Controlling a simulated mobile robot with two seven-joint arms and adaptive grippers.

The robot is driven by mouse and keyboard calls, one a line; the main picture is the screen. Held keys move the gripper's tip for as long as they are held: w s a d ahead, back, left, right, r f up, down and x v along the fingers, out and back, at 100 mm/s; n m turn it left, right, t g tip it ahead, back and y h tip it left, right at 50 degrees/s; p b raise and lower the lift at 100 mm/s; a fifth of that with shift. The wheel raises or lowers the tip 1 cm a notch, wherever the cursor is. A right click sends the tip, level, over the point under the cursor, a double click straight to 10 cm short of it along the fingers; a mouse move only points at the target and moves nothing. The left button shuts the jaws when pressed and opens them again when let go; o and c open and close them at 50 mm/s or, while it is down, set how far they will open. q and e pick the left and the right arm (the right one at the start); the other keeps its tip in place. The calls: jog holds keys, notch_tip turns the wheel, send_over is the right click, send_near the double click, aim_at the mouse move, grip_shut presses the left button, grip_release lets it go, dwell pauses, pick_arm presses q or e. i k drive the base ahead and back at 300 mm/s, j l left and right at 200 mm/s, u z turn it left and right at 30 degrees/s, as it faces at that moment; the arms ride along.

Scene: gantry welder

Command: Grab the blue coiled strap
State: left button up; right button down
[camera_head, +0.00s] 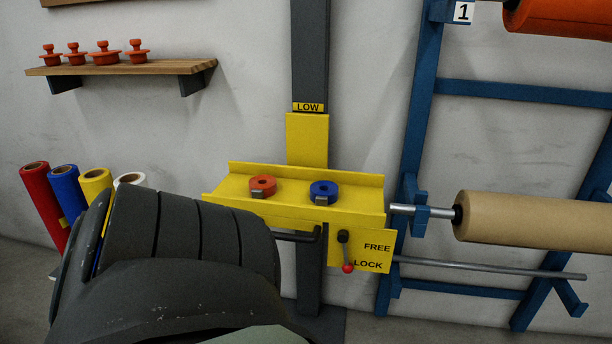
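The blue coiled strap (324,188) lies flat on the yellow tray (230,188) of the gantry, right of its middle. It is a round coil with a dark hole and a grey end piece at its front. A similar orange-red coiled strap (262,184) lies to its left on the same tray, with a gap between them. Neither of my grippers shows in the head view. A large dark grey arm link of mine fills the lower left, in front of the tray's left end, and does not cover either coil.
A yellow plate with a red-knobbed lever (347,267) hangs below the tray. A blue rack (417,120) with a brown roll (530,219) stands to the right. Several coloured rolls (66,188) stand at left, below a wooden shelf (120,68) with orange knobbed pieces.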

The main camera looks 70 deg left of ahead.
aim_at(323, 193)
jog(key=i+l+u, duration=0.1)
jog(key=u, duration=0.4)
jog(key=i+l+u, duration=0.25)
jog(key=u, duration=0.2)
jog(key=i+l+u, duration=0.15)
jog(key=l+u, duration=0.15)
jog(key=u, duration=0.2)
